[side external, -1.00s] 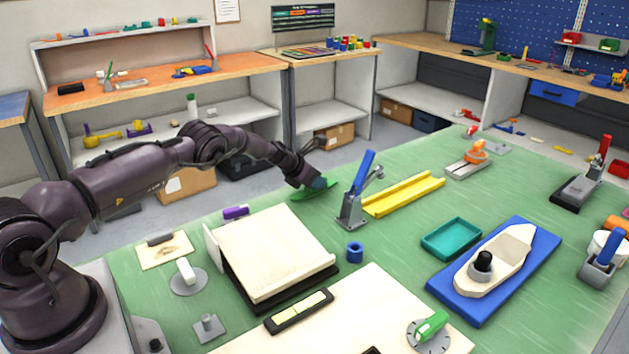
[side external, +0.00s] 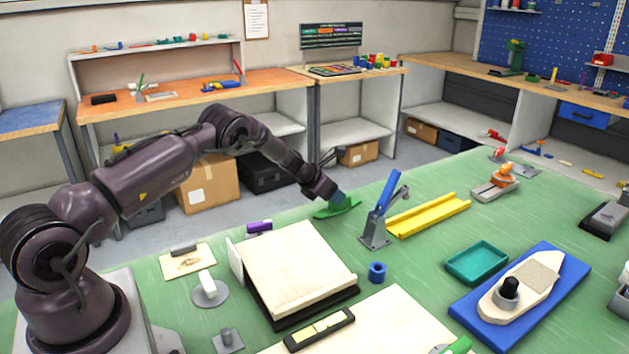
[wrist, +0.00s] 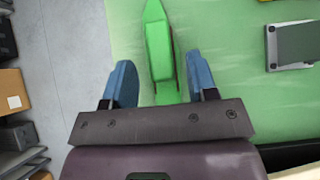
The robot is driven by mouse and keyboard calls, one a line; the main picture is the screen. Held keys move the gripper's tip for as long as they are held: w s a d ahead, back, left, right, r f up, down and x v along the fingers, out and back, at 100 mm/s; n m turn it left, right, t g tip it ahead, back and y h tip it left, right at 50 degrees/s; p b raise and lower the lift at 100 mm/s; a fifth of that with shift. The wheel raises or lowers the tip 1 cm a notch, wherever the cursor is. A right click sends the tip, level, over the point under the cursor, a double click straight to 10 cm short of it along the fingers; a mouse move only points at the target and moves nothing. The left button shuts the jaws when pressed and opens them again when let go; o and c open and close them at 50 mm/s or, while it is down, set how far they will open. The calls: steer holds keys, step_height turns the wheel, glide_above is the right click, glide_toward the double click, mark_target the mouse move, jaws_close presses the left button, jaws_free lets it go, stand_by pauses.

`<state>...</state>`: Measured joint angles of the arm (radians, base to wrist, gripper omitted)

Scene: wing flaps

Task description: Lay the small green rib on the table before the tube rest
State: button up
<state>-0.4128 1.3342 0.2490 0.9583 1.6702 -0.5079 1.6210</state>
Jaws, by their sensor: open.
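The small green rib (wrist: 160,50) is a slim, pointed green piece near the table's edge in the wrist view. It also shows in the side view (side external: 344,209), under my fingertips. My gripper (wrist: 158,85) is open, with one blue finger on each side of the rib's near end and a gap to each. In the side view, my gripper (side external: 338,198) is low over the table's far edge. The tube rest is not certain; a yellow trough (side external: 428,215) lies to the right, past a grey clamp with a blue lever (side external: 386,193).
A cream sloped board (side external: 295,255) stands nearer the camera, left of the clamp. A purple piece (side external: 259,227) lies beside it. A blue ring (side external: 377,272), teal tray (side external: 477,263) and boat on a blue board (side external: 462,308) lie to the right. Green table between them is bare.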

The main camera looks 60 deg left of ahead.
steer(key=s+d+r+n+y, duration=0.2)
steer(key=s+d+r+n, duration=0.15)
steer(key=r+n, duration=0.45)
steer(key=s+d+r+n+t+y, duration=0.15)
steer(key=s+r+n, duration=0.25)
steer(key=r, duration=0.8)
steer(key=s+d+r+n+g+y, duration=0.15)
steer(key=s+d+r+n, duration=0.35)
steer(key=r, duration=0.6)
steer(key=s+d+n+g+h, duration=0.1)
steer(key=s+d+n, duration=0.4)
steer(key=s, duration=0.4)
steer(key=s+d+n+g+h, duration=0.1)
steer(key=s+d+n+h, duration=0.1)
steer(key=s+d+n, duration=0.4)
steer(key=s+d+n+g+h, duration=0.1)
steer(key=s+d+n, duration=0.5)
steer(key=s, duration=0.6)
steer(key=shift+d+f+n+h, duration=0.2)
steer(key=shift+n+h, duration=0.3)
steer(key=shift+n, duration=0.5)
